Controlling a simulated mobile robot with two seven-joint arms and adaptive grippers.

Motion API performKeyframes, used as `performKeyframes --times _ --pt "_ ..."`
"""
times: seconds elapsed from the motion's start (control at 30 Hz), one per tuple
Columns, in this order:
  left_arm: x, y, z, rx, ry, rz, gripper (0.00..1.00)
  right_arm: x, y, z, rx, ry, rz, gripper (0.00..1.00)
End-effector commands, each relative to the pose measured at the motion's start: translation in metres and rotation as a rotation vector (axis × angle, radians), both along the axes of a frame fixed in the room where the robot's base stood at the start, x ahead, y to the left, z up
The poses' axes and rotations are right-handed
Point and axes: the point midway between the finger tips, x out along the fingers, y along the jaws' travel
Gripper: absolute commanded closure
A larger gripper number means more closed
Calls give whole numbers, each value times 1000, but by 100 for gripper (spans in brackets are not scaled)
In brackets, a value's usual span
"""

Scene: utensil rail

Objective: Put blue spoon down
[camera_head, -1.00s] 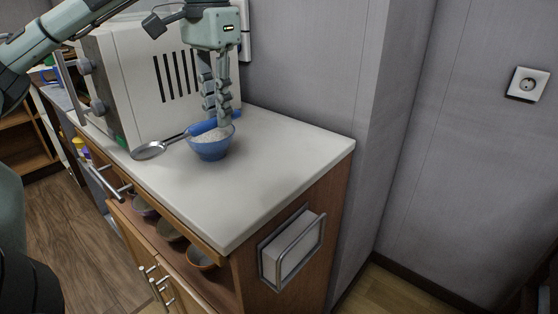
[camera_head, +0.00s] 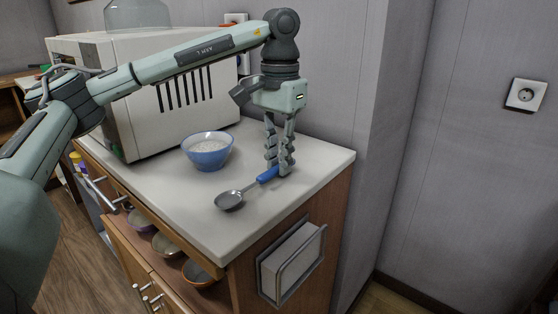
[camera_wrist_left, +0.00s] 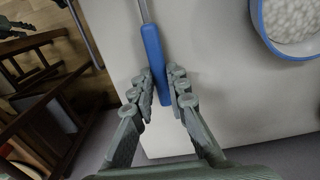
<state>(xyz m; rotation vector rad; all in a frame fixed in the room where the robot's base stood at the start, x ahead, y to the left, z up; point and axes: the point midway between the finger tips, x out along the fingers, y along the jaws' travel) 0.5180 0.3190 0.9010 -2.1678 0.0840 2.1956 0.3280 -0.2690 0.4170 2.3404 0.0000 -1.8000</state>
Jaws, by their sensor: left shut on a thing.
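The blue spoon has a blue handle (camera_head: 268,175) and a grey metal bowl end (camera_head: 229,200). In the head view it is at or just above the white countertop, near the right part of the counter; I cannot tell whether it touches. My left gripper (camera_head: 280,170) points down and is shut on the end of the blue handle. In the left wrist view the handle (camera_wrist_left: 154,58) runs between the fingers (camera_wrist_left: 160,98), and the bowl end is out of view.
A blue bowl (camera_head: 208,152) of white grains stands on the countertop (camera_head: 310,165) left of the spoon. A white microwave (camera_head: 150,95) stands behind it. The counter's front and right edges are close to the spoon. A wall socket (camera_head: 526,94) is at the right.

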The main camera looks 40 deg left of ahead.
Motion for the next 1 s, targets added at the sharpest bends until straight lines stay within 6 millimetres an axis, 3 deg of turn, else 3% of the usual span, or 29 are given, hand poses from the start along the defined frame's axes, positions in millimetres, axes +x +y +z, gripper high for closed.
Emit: performKeyframes --times 0.47,0.5,0.67,1.0 --pt "0 0 -10 -1 -2 -1 100 -1 0 -3 0 5 0 60" --pt "0 0 -10 -1 -2 -1 84 -1 1 -1 -1 5 -1 60" --pt "0 0 -10 -1 -2 -1 65 1 1 4 0 -1 0 60" --pt "0 0 -7 -1 -2 0 65 2 1 5 1 -4 0 60"
